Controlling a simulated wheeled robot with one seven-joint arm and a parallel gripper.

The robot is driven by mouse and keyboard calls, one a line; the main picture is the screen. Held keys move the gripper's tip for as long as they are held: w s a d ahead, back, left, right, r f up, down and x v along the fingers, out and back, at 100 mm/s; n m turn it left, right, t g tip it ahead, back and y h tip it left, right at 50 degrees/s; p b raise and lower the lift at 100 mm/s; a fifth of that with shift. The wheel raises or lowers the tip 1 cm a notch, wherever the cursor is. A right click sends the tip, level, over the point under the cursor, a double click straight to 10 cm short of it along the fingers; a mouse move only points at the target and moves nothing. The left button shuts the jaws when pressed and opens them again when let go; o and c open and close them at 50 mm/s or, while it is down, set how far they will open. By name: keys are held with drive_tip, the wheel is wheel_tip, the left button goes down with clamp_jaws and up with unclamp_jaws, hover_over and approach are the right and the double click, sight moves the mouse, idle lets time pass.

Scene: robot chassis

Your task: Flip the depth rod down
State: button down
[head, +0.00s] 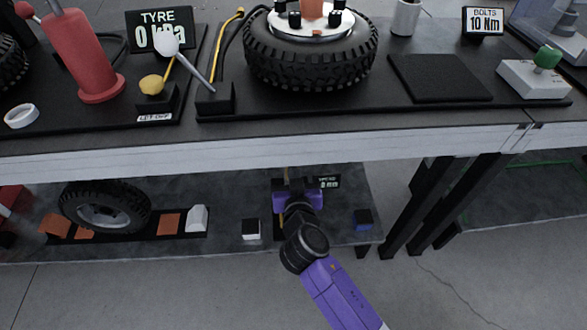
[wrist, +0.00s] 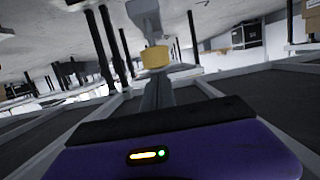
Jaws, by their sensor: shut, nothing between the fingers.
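In the head view my gripper (head: 296,180) reaches into the space under the bench, above the lower shelf. Its purple body and dark fingers show, small and from behind. A thin yellowish upright piece (head: 286,173) shows just behind the fingers, partly hidden by them; I cannot tell for sure that it is the depth rod. In the wrist view my shut gripper (wrist: 160,93) points away from the purple body. A yellow block (wrist: 156,57) with a grey piece (wrist: 143,17) above it appears just past the fingertips. I cannot tell whether they touch.
A small display (head: 328,182) stands right of my gripper. The lower shelf (head: 340,220) holds a white-topped block (head: 251,229), a blue block (head: 363,219) and a tyre (head: 105,206). The bench edge (head: 230,153) runs above my gripper. Black legs (head: 425,215) stand to the right.

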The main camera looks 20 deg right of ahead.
idle(0.3)
wheel_tip(320, 180, down, 4)
drive_tip(key=b, duration=0.4)
drive_tip(key=shift+f, duration=0.1)
